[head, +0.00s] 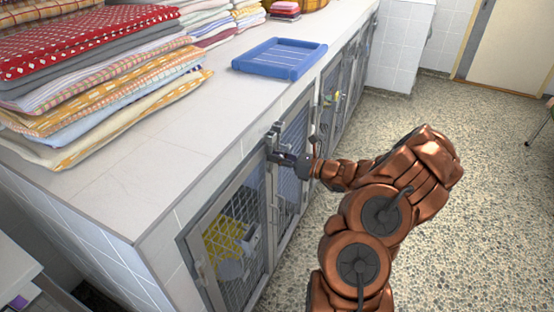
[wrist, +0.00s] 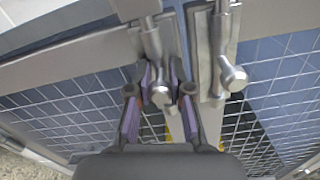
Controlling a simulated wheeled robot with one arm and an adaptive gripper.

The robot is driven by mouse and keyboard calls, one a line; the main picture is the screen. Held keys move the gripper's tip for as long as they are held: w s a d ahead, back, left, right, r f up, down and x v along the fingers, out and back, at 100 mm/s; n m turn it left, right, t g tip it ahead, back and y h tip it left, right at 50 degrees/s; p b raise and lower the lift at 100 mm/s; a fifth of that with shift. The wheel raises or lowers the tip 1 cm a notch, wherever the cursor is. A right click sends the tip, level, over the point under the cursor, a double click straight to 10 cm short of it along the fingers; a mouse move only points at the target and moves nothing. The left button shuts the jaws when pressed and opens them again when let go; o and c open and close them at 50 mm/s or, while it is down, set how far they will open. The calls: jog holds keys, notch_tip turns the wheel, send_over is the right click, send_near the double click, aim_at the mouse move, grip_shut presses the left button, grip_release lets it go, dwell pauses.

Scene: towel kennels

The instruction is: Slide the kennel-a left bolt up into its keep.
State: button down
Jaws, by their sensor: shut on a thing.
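In the wrist view two metal bolts with round knobs stand side by side on the kennel door frames. My gripper (wrist: 161,90) is shut on the knob of the left bolt (wrist: 153,40), one finger on each side. The right bolt (wrist: 221,40) is free, just beside the gripper. A grey block (wrist: 135,8) lies at the top edge above the left bolt's rod; whether the rod enters it is unclear. In the head view my gripper (head: 287,159) is at the top of the mesh kennel doors (head: 233,240), under the counter edge, and hides most of the bolt.
A counter (head: 150,160) runs above the kennels, with stacked towels (head: 90,75) and a blue tray (head: 279,58) on it. Yellow and grey items (head: 225,245) show behind the near mesh.

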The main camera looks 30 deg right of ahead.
jog(key=shift+r, duration=0.25)
jog(key=c, duration=1.1)
grip_release()
jog(key=shift+f, duration=0.1)
jog(key=v, duration=1.2)
jog(key=shift+s, duration=0.1)
